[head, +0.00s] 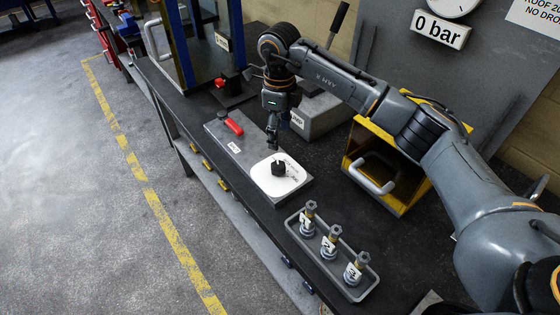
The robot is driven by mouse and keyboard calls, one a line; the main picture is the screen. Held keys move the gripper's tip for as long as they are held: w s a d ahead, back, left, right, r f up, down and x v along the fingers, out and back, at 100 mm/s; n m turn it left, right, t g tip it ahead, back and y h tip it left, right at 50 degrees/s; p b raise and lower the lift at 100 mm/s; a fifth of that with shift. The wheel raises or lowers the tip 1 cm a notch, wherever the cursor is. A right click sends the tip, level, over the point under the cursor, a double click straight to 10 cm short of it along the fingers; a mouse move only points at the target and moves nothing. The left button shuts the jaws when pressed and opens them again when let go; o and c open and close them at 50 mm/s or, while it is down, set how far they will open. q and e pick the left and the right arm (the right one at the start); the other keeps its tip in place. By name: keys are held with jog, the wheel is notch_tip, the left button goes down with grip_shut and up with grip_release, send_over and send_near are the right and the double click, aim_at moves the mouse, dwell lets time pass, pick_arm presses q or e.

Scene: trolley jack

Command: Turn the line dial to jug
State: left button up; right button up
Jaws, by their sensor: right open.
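The line dial is a white plate with a black knob (279,168), set on the right end of a grey panel (222,134) on the dark bench. The lettering around the knob is too small to read, so I cannot tell its setting. My right gripper (272,140) points down just behind the dial, above the panel. It is open and looks empty, apart from the knob in this view. My left gripper is not in view.
A red lever (233,126) sits on the same panel. A grey tray (368,286) with several numbered fittings stands in front. A yellow box with a handle (392,192) stands to the right. A gauge sign reads 0 bar (440,30).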

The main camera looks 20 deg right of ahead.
aim_at(280, 165)
notch_tip(280, 165, down, 11)
jog(key=p, duration=0.3)
jog(key=shift+s+r, duration=0.1)
jog(key=shift+f+p, duration=0.3)
jog(key=shift+f, duration=0.15)
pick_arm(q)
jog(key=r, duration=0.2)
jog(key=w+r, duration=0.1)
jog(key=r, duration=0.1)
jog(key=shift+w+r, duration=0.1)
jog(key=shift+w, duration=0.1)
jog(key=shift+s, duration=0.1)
pick_arm(e)
jog(key=c, duration=1.2)
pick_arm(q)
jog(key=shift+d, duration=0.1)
pick_arm(e)
jog(key=shift+o, duration=0.2)
